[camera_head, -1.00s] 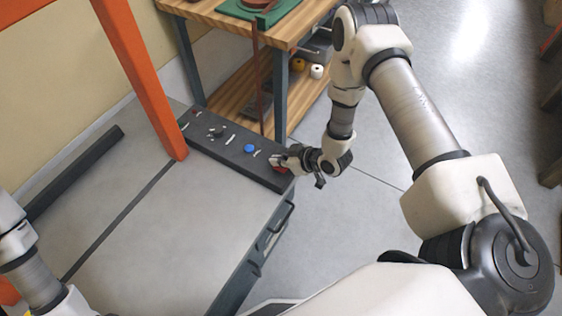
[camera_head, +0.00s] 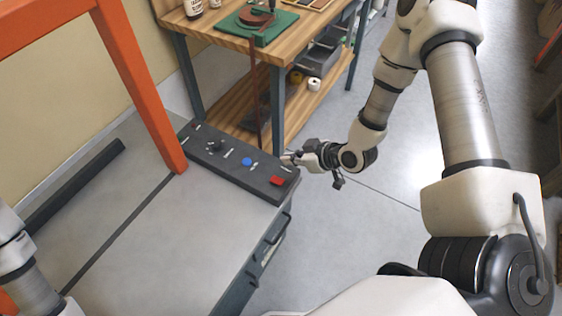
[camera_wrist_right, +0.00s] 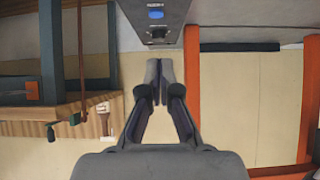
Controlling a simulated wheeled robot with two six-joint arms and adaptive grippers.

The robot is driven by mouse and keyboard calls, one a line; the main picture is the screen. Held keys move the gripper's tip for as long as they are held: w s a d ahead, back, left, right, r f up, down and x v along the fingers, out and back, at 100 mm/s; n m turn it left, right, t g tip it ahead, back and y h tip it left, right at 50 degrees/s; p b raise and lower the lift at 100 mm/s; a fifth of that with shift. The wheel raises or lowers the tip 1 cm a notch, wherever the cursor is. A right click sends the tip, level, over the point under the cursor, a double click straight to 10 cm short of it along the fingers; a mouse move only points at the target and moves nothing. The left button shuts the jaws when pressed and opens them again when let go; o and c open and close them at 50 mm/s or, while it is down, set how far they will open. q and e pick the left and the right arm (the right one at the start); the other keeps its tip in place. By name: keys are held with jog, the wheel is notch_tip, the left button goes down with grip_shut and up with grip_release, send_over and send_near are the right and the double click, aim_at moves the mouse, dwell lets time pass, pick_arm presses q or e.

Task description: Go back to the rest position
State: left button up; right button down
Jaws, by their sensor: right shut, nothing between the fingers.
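My right gripper (camera_head: 288,159) is shut and empty, just beyond the right end of the dark control panel (camera_head: 222,167). In the right wrist view its fingertips (camera_wrist_right: 160,68) meet, with nothing between them. The panel carries a red button (camera_head: 277,181), a blue button (camera_head: 247,161) and a black knob (camera_head: 213,146). The blue button also shows in the right wrist view (camera_wrist_right: 156,14), above the fingertips. Part of my left arm shows at the lower left of the head view, but its gripper is out of frame.
An orange post (camera_head: 140,90) rises at the panel's left. A grey-topped cabinet (camera_head: 165,235) lies in front. Open floor (camera_head: 330,235) is to the right.

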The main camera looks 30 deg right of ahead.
jog(key=shift+s+r, duration=0.35)
jog(key=shift+r, duration=0.05)
jog(key=shift+d, duration=0.1)
jog(key=s+a+f+g, duration=0.55)
jog(key=s+f, duration=0.35)
jog(key=s, duration=0.2)
jog(key=s+d+f+m+g+h, duration=0.1)
jog(key=s+m+h, duration=0.1)
jog(key=s, duration=0.4)
jog(key=s+d+f+m+g+h, duration=0.1)
jog(key=s+d+m+g+h, duration=0.1)
jog(key=s, duration=0.4)
jog(key=shift+m+h, duration=0.6)
jog(key=shift+m, duration=0.6)
jog(key=shift+f+g, duration=0.1)
jog(key=shift+g, duration=0.15)
